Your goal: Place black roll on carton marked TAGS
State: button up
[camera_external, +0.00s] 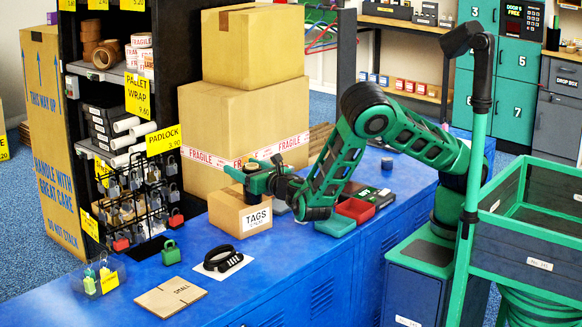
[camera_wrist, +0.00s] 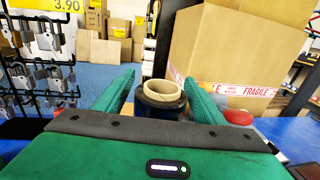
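The TAGS carton (camera_external: 229,212) is a small closed brown box with a white label, standing on the blue counter. My gripper (camera_external: 250,177) is directly over its top in the external view, pointing left. In the wrist view, the black roll (camera_wrist: 160,112) with a tan core stands upright between the two green fingers of my gripper (camera_wrist: 160,92). The fingers lie close against its sides, so they look shut on it. The roll's underside is hidden in the wrist view, so I cannot tell whether it touches the carton.
Large stacked cartons (camera_external: 235,122) stand right behind. A wire rack of padlocks (camera_external: 137,200) is at left. A red tray (camera_external: 355,209) is at right.

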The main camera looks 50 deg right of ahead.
jog(key=shift+s+r, duration=0.1)
jog(key=s+a, duration=0.1)
jog(key=s, duration=1)
jog(key=shift+s+a, duration=0.35)
jog(key=shift+a, duration=0.05)
